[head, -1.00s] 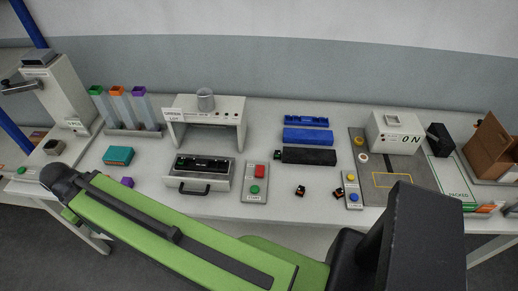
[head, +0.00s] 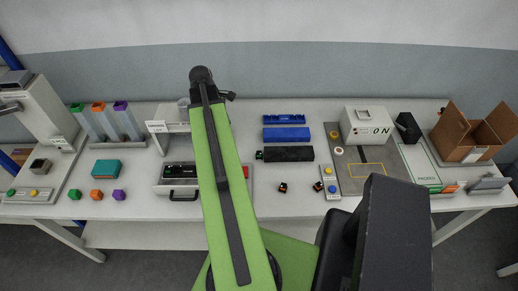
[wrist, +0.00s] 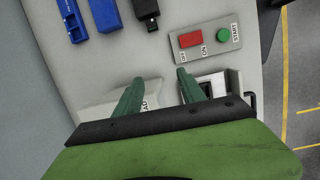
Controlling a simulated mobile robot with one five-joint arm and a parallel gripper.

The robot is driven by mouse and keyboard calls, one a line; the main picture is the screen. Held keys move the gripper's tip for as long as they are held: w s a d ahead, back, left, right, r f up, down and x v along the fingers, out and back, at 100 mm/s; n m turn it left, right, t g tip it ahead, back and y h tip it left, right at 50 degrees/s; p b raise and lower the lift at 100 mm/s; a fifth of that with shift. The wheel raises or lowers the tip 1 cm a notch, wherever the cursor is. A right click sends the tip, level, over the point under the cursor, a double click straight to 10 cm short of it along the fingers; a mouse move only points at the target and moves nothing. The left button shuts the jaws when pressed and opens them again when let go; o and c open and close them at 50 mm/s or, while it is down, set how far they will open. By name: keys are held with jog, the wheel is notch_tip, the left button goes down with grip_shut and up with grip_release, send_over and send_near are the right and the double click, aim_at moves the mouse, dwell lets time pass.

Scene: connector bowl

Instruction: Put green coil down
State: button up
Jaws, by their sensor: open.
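In the head view my arm hides the gripper.
Blue trays (head: 286,134) and a black connector (head: 288,154) lie right of my arm. Two small dark parts (head: 283,187) lie near the front edge. A white ON machine (head: 367,125) and an open cardboard box (head: 466,138) stand at the right.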

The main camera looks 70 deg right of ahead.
send_near(258, 152)
jog(key=f+b, duration=0.1)
jog(key=b, duration=0.5)
jog(key=s+f+b, duration=0.1)
jog(key=f+b, duration=0.1)
jog(key=b, duration=0.4)
jog(key=shift+d+f+n+g, duration=0.2)
jog(key=shift+n+g, duration=0.1)
jog(key=b+x, duration=0.5)
jog(key=shift+w+f, duration=0.2)
jog(key=shift+f, duration=0.05)
jog(key=shift+r, duration=0.2)
grip_shut()
